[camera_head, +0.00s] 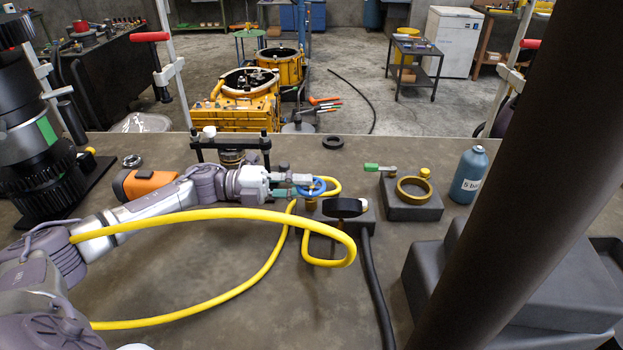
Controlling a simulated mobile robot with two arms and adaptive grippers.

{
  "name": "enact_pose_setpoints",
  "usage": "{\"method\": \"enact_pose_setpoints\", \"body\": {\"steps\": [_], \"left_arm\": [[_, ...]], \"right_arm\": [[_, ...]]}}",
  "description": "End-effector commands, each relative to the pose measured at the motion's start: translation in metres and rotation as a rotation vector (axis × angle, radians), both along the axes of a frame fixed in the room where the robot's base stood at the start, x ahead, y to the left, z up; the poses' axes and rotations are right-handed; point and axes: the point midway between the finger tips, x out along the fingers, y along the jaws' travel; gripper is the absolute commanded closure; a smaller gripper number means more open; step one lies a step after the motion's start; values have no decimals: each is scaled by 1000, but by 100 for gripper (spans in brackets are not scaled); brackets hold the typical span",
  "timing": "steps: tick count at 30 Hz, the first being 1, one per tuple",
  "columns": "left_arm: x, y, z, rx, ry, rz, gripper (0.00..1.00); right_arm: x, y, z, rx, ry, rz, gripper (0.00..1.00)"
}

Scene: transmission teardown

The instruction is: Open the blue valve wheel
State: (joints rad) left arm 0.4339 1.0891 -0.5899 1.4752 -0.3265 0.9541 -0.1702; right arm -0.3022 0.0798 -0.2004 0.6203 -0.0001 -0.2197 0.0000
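The blue valve wheel (317,189) sits on top of a small brass valve beside a dark block on the workbench. My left arm reaches in from the left, and my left gripper (301,185) is at the left side of the wheel. Its fingers overlap the wheel's rim in this view and hide part of it. I cannot tell whether they are closed on the rim. A black round-topped part (344,207) stands just right of and in front of the wheel. My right gripper is not in view.
A yellow hose (210,214) loops across the bench near the wheel. A black hose (377,290) runs to the front edge. A grey block with a brass ring (414,189), a green-handled lever (374,168) and a blue bottle (468,176) stand to the right.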

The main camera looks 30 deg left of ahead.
Motion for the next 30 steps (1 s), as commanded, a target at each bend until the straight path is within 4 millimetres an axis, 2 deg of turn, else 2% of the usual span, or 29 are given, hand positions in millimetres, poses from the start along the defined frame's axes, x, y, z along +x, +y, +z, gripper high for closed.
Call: {"method": "enact_pose_setpoints", "body": {"steps": [6,16,20,21,30], "left_arm": [[9,-19,1,-1,0,0,76],[11,-22,-1,1,0,1,76],[11,-21,-1,1,0,1,97],[11,-21,-1,1,0,1,100],[10,-21,-1,1,3,12,100]], "right_arm": [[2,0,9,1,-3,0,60],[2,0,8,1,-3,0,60],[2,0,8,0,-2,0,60],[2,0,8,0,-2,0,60],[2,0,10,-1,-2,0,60]]}}
